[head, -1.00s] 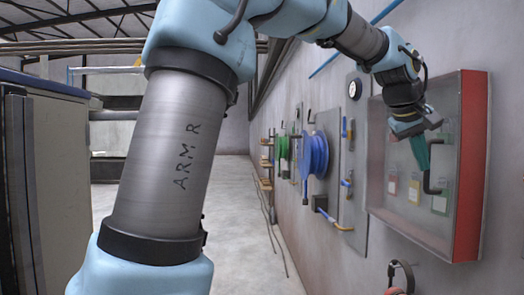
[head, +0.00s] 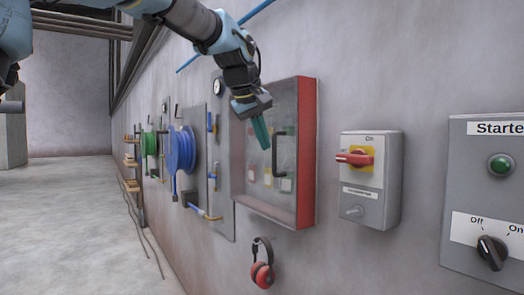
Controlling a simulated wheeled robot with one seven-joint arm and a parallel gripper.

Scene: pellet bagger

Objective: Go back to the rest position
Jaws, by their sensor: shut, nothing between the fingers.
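My gripper (head: 260,132) hangs at the end of my arm in the upper middle of the head view, fingers pointing down. It is shut, with nothing seen held in it. It is in front of the red-framed cabinet (head: 307,150) on the wall in the picture. I cannot tell whether it touches the clear front or the dark handle beside it.
Right of the cabinet are a grey switch box (head: 375,205) with a red handle and a starter box (head: 470,190). Hose reels (head: 181,150) are on the wall to the left. The floor (head: 70,220) at left is clear.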

